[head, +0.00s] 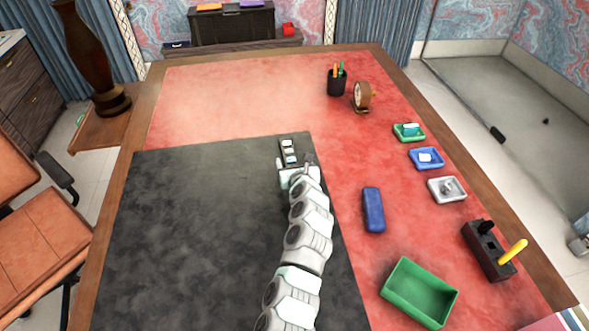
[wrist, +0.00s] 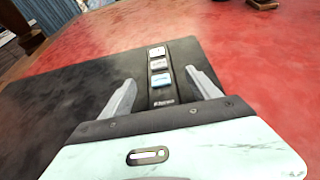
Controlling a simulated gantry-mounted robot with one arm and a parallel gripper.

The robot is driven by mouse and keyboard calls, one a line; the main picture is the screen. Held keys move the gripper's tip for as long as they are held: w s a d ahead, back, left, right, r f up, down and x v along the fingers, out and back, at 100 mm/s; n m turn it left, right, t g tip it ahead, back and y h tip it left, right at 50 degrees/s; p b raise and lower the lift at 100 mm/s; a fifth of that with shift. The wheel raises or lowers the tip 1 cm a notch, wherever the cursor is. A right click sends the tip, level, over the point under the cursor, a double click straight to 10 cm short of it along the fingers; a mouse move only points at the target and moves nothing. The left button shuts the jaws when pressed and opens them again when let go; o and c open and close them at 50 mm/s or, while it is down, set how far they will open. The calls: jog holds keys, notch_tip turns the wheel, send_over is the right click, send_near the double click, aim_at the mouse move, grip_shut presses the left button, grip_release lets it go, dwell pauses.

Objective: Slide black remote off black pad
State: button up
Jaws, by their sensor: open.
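The black remote (head: 287,143) lies at the far right part of the black pad (head: 200,230), with its far end close to the pad's far edge. In the wrist view the remote (wrist: 161,96) shows pale and blue button blocks and lies lengthwise away from me. My gripper (head: 296,169) is at the remote's near end. Its fingers (wrist: 161,76) are open, one on each side of the remote, with gaps visible between. The remote's near end is partly hidden by my gripper in the head view.
Red desktop is bare beyond the pad's far edge. To the right are a blue case (head: 373,209), a green tray (head: 420,291), a black lever box (head: 489,250) and several small trays. A pen cup (head: 337,83) and a round clock (head: 362,95) stand at the far right.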

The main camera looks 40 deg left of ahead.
aim_at(291, 158)
jog(key=b+x, duration=0.1)
jog(key=x, duration=0.2)
jog(key=shift+a+f, duration=0.15)
jog(key=shift+f, duration=0.05)
jog(key=shift+w+a+f+b, duration=0.1)
jog(key=shift+w+a+b, duration=0.1)
jog(key=shift+w+b, duration=0.15)
jog(key=shift+c, duration=0.3)
grip_shut()
dwell(0.4)
